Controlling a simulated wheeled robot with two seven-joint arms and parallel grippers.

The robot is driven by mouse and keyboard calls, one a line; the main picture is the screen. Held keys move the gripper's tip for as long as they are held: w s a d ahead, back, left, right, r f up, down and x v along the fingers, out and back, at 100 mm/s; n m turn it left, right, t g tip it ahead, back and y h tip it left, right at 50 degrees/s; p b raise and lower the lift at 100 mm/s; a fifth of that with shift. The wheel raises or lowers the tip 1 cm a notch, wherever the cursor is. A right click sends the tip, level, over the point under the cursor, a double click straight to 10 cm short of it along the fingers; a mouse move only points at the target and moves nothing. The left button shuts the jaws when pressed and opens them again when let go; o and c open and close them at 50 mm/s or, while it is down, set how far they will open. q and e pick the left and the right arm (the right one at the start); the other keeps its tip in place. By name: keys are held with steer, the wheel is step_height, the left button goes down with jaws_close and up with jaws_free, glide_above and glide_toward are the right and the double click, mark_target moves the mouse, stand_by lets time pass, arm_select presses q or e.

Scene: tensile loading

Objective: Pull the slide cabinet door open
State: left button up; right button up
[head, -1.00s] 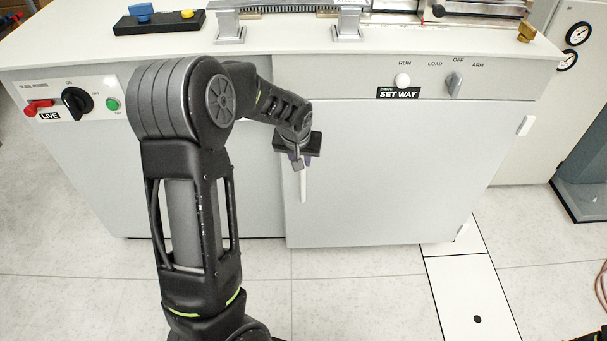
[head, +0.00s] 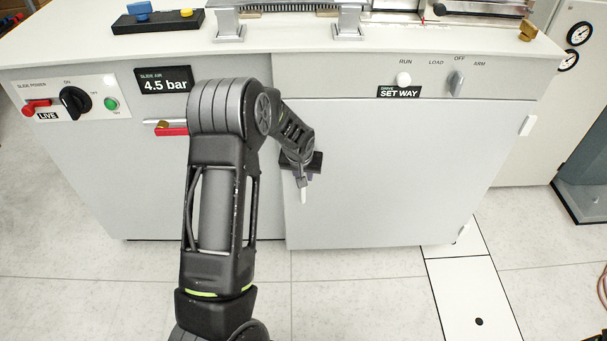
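The light grey cabinet door (head: 400,170) fills the right part of the cabinet front, with white hinges along its right side. It looks shut or nearly so. A white vertical handle (head: 303,195) sits near its left edge; only its lower end shows. My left gripper (head: 302,180) points down at the handle, its fingers over the upper part. Whether the fingers are closed around it is too small to tell. My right gripper is out of view.
Left of my arm are a red switch (head: 36,106), a black knob (head: 76,102), a 4.5 bar display (head: 165,80) and a red-handled lever (head: 172,129). A knob (head: 456,82) sits above the door. The floor in front is clear.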

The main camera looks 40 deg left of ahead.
arm_select(q)
jaws_close()
stand_by(1.4)
